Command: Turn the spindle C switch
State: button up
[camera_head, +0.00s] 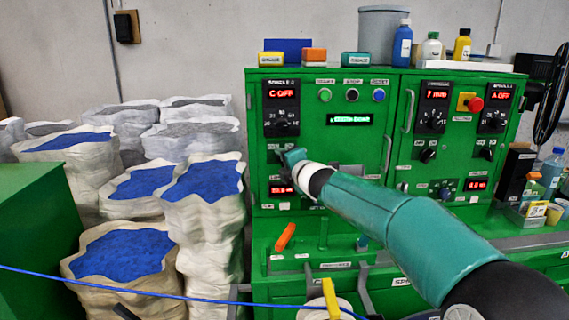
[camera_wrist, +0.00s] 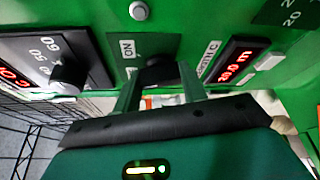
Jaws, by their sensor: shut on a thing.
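The spindle C panel (camera_head: 282,107) is on the upper left of the green cabinet. Its red display reads "C OFF" above a round dial. My gripper (camera_head: 290,156) is against the cabinet front just below this panel and hides the switch there in the head view. In the wrist view, a black switch knob (camera_wrist: 160,70) sits between the fingertips of my gripper (camera_wrist: 160,84), which is shut on it. An "ON" label (camera_wrist: 128,48) is beside the knob. The knob's exact angle is hard to tell.
In the wrist view, the dial knob (camera_wrist: 68,72) is close on the left and a red display (camera_wrist: 240,65) on the right. A red emergency button (camera_head: 475,104) is further right on the cabinet. Sacks of blue pellets (camera_head: 125,252) stand left. A blue cable (camera_head: 100,283) crosses the foreground.

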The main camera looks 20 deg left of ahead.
jog(key=shift+d+n+h, duration=0.1)
jog(key=shift+n+h, duration=0.2)
jog(key=shift+n, duration=0.9)
jog(key=o, duration=1)
jog(key=shift+r, duration=0.1)
jog(key=v, duration=1.3)
jog(key=shift+s+d+r, duration=0.1)
jog(key=shift+s+r, duration=0.15)
jog(key=shift+r, duration=0.1)
